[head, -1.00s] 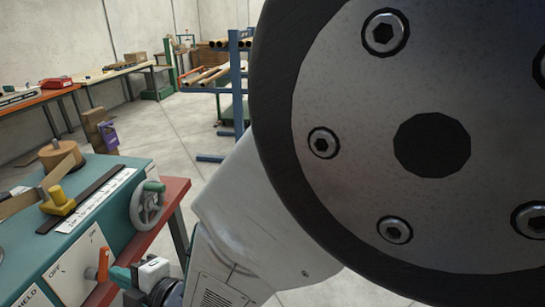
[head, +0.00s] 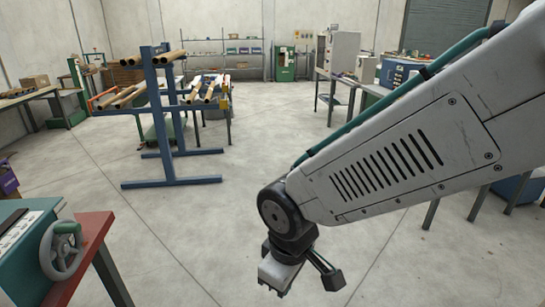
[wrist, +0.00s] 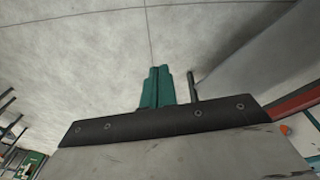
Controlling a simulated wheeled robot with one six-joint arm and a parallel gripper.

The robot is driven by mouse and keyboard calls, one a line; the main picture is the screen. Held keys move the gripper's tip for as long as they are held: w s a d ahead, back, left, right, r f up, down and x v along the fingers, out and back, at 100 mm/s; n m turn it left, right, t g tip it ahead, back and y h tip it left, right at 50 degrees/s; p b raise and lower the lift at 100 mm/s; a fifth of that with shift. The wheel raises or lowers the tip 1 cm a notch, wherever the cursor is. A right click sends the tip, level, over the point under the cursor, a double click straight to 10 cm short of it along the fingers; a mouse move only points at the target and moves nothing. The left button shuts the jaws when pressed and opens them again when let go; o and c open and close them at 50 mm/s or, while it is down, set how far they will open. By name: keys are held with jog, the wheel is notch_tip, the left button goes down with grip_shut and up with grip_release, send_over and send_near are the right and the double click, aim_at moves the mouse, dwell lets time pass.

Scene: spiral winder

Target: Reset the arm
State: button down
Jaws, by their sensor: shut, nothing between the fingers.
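My arm reaches in from the right of the head view and slopes down to the left. Its wrist end hangs over bare floor near the bottom middle, where the gripper's detail is small and partly unclear. In the wrist view my gripper (wrist: 159,72) shows as two teal fingers side by side, shut with nothing between them. They stand out beyond a dark bar, with concrete floor behind. My gripper appears clear of the winder. The teal winder (head: 22,262) is cut off at the lower left of the head view, with its grey handwheel (head: 60,250) on its right side.
The winder stands on a red-topped bench (head: 84,250). A blue rack (head: 160,120) holding brown tubes stands left of centre. Benches with equipment line the right, and a green cabinet (head: 285,64) stands at the back. The floor (head: 250,190) between them is clear.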

jog(key=s+d+r+m, duration=0.3)
jog(key=d+r, duration=0.1)
jog(key=d, duration=0.4)
jog(key=s+d+r+m, duration=0.3)
jog(key=d+r+m, duration=0.1)
jog(key=d, duration=0.4)
jog(key=s+d+r+m, duration=0.3)
jog(key=d+r+m, duration=0.1)
jog(key=d, duration=0.4)
jog(key=shift+s+d+r, duration=0.25)
jog(key=shift+d+r, duration=0.1)
jog(key=shift+d, duration=0.05)
jog(key=shift+a, duration=0.1)
